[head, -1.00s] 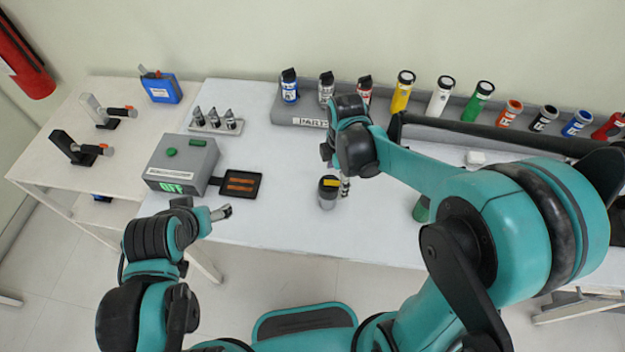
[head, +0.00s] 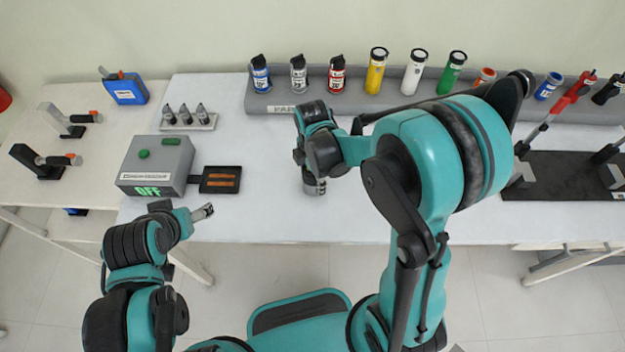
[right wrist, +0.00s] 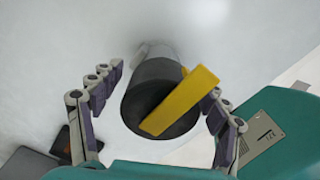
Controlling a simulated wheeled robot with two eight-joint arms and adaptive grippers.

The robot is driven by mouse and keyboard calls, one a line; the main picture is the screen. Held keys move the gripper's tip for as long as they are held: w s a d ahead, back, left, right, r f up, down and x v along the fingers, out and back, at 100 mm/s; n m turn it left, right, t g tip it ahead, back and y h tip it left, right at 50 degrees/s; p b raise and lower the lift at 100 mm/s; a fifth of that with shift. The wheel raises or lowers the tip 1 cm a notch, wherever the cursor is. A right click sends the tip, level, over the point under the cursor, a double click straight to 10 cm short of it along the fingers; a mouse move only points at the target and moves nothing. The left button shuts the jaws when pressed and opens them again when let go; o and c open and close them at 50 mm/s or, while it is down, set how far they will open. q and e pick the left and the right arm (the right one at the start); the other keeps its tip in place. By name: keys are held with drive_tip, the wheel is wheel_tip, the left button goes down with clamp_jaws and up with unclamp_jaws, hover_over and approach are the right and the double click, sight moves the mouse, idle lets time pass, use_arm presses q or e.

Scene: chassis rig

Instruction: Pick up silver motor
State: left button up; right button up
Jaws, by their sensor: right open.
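A silver motor (head: 298,75) with a dark cap stands on the grey rack at the back, between a blue one (head: 261,75) and a red one (head: 337,75). A separate grey canister (head: 314,188) stands on the white table under my right gripper (head: 314,176), which hides most of it. In the right wrist view, the canister's dark top (right wrist: 148,92) with a yellow bar (right wrist: 182,98) sits between the spread fingers of my right gripper (right wrist: 160,92). My left gripper (head: 204,212) is over the table's front edge; its fingers are too small to read.
The grey rack (head: 390,100) also holds coloured cylinders. A grey box reading OFF (head: 155,165) with a black pad (head: 221,180) stands left of the canister. A small holder (head: 188,122) stands behind the box. A black fixture (head: 560,170) is at right. The table's front middle is clear.

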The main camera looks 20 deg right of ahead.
clamp_jaws()
